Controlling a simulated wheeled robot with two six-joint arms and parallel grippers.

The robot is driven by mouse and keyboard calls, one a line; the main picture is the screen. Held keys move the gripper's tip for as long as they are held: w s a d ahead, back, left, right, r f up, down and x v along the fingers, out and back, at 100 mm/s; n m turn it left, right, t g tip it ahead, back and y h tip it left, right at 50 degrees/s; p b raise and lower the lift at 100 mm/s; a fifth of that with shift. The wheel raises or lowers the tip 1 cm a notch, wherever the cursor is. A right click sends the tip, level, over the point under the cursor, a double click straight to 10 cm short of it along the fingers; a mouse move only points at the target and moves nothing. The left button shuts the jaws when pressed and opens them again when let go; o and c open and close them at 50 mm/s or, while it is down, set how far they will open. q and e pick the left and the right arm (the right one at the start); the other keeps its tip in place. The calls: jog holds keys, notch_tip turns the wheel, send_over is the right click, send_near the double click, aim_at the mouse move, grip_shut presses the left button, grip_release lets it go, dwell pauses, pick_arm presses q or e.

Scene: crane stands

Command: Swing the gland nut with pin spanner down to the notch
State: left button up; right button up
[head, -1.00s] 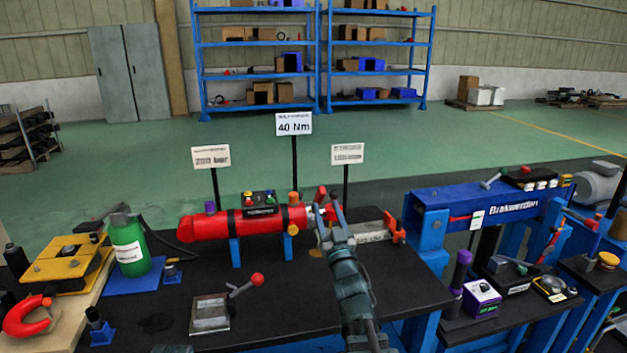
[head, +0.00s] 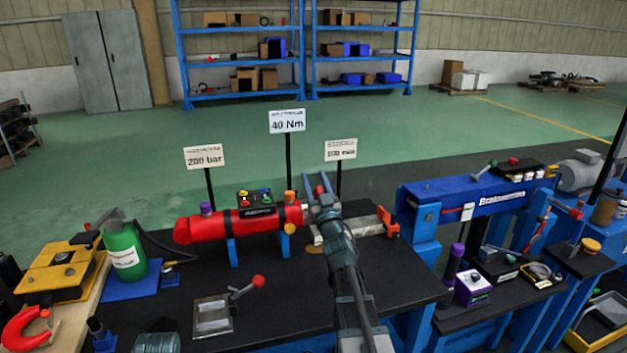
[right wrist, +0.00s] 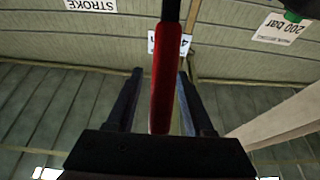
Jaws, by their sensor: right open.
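The red hydraulic cylinder (head: 240,222) lies across the black bench on blue supports. The gland nut end (head: 306,212) at its right is mostly hidden behind my right gripper. My right gripper (head: 318,182) is open there, its fingers pointing up and away. In the right wrist view a red handle with a dark shaft (right wrist: 163,95), apparently the pin spanner's, stands between the two open fingers (right wrist: 160,75). Clear gaps show on both sides, so it is not gripped. The notch cannot be made out. My left gripper is not in view.
Signs on posts, one reading 40 Nm (head: 287,121), stand behind the cylinder. A small plate with a red-knobbed lever (head: 213,315) is in front. A green bottle (head: 124,250) stands left. A blue press frame (head: 480,198) stands right.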

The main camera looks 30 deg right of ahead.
grip_shut()
dwell(1.3)
